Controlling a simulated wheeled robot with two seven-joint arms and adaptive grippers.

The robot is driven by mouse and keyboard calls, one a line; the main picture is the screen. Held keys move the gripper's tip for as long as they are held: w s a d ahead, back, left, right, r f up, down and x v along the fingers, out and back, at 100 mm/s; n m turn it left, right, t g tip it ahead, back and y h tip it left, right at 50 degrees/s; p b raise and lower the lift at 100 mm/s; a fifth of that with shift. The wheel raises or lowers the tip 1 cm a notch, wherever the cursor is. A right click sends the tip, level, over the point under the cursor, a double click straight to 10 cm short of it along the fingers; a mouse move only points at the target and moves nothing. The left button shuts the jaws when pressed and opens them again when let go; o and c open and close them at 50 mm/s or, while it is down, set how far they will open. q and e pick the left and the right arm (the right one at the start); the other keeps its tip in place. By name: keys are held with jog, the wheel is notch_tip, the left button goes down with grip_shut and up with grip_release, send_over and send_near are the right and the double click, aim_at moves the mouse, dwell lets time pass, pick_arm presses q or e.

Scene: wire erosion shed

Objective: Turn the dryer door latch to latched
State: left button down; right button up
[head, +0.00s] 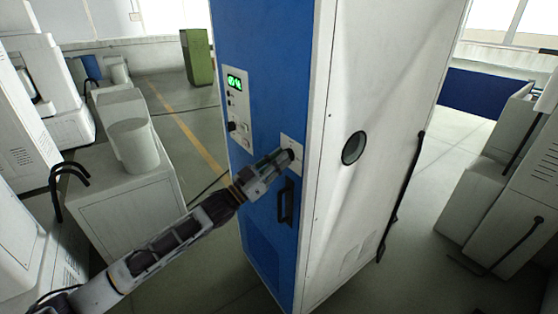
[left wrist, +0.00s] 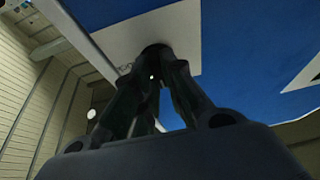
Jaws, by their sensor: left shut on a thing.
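The dryer (head: 270,55) is a tall cabinet with a blue front and a white side. Its door latch sits on a pale plate (head: 298,144) on the blue front, just above a dark door handle (head: 286,202). My left gripper (head: 287,156) reaches in from the left and is shut on the dark latch knob at the plate. The fingers hide most of the knob, so I cannot tell its turn angle. In the left wrist view the fingers (left wrist: 157,85) meet on the dark latch knob (left wrist: 156,50) against the pale plate. My right gripper is not in view.
A control panel with a green display (head: 235,82) is above and left of the latch. Grey machine cabinets with a cylinder (head: 133,146) stand at the left, and more grey machines (head: 510,190) at the right. Open floor lies left of the dryer, with a yellow line.

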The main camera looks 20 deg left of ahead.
pick_arm(q)
jog(key=shift+r+m+h, duration=0.1)
jog(key=shift+m+h, duration=0.2)
jog(key=shift+m, duration=0.4)
jog(key=shift+w+a+r+m+g+h+p, duration=0.15)
jog(key=shift+m+g+p, duration=0.3)
jog(key=shift+m+g, duration=2.05)
jog(key=shift+s+m+g+h+p, duration=0.1)
jog(key=shift+m+g+h+p, duration=0.3)
jog(key=shift+m, duration=4.15)
jog(key=shift+w+a+r+m+g+h+p, duration=0.1)
jog(key=shift+m+g+p, duration=0.45)
jog(key=shift+m+g, duration=1.95)
jog(key=shift+m+t, duration=1.05)
jog(key=shift+t, duration=0.05)
jog(key=c, duration=1.5)
grip_release()
jog(key=shift+d+f, duration=0.1)
jog(key=shift+d, duration=0.1)
jog(key=shift+a, duration=0.15)
